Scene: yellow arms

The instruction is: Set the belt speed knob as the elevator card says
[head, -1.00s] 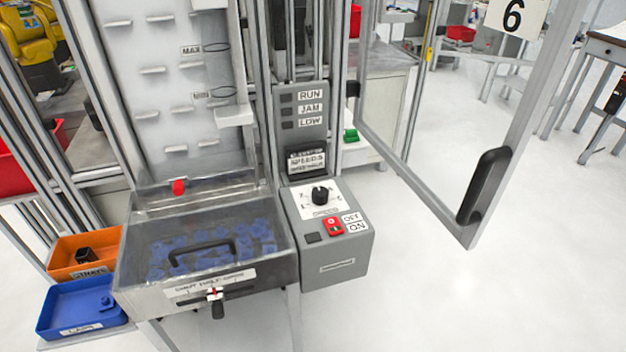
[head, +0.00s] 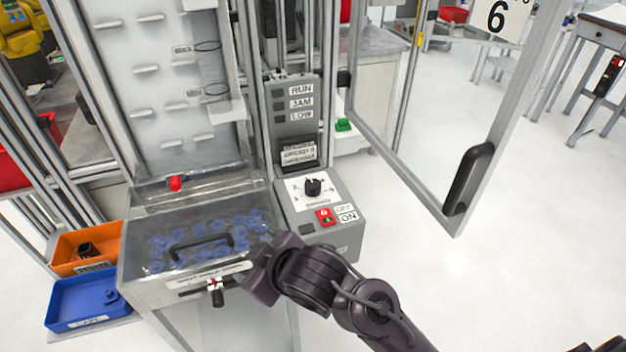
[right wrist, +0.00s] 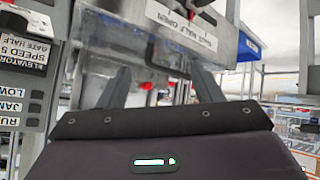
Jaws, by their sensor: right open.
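The belt speed knob (head: 313,186) is black and sits on a white dial on top of the grey control box (head: 345,238). The dial marks are too small to read. The elevator card (head: 298,153) stands behind it. The card also shows upside down in the right wrist view (right wrist: 26,50), reading "ELEVATOR", "SPEED 5", "GATE HALF". My right gripper (right wrist: 160,88) is open and empty. In the head view my right wrist is in front of the box, below and left of the knob; its fingertips are hard to make out. My left gripper is out of view.
A red switch (head: 324,217) sits in front of the knob. The clear-lidded hopper (head: 208,240) with blue parts and a slider handle (head: 217,297) is to the left. An open framed door (head: 466,180) is at the right. Orange (head: 62,265) and blue (head: 60,312) bins are lower left.

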